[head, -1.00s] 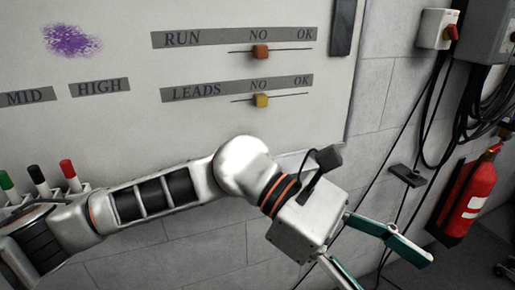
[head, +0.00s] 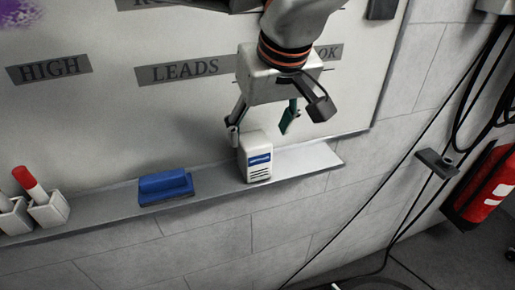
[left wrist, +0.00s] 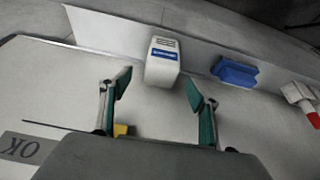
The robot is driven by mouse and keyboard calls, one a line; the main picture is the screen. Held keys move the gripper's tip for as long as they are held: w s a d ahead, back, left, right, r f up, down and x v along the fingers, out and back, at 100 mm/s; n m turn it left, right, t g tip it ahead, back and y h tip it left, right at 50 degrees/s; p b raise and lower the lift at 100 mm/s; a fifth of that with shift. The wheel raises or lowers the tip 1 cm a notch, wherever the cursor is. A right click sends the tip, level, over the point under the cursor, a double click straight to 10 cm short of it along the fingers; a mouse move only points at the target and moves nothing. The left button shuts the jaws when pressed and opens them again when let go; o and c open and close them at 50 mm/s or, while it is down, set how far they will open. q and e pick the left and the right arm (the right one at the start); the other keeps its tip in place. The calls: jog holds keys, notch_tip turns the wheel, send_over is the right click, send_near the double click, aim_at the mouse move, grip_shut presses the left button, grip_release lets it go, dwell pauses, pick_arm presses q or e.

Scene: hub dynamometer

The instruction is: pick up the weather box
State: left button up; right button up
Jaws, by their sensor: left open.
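The weather box (head: 256,158) is a small white box with a blue label and dark slots. It stands upright on the ledge under the whiteboard, near the ledge's right end. It also shows in the left wrist view (left wrist: 162,62), ahead of and between the fingertips. My left gripper (head: 262,124) hangs just above the box with its green-padded fingers spread, and in the left wrist view the gripper (left wrist: 158,88) is open and empty. Its left finger partly overlaps the box's edge in the head view; I cannot tell whether they touch. My right gripper is out of view.
A blue eraser (head: 165,187) lies on the ledge (head: 215,184) left of the box. A red-capped marker (head: 30,184) stands in a holder further left. A small dark bracket (head: 436,162), cables and a red extinguisher (head: 484,187) are at right. The ledge's right end is clear.

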aim_at(256, 141)
pick_arm(q)
jog(key=x, duration=0.7)
jog(key=shift+w+a+f, duration=0.1)
jog(key=shift+a+f, duration=0.05)
jog(key=shift+a, duration=0.05)
jog(key=c, duration=1.4)
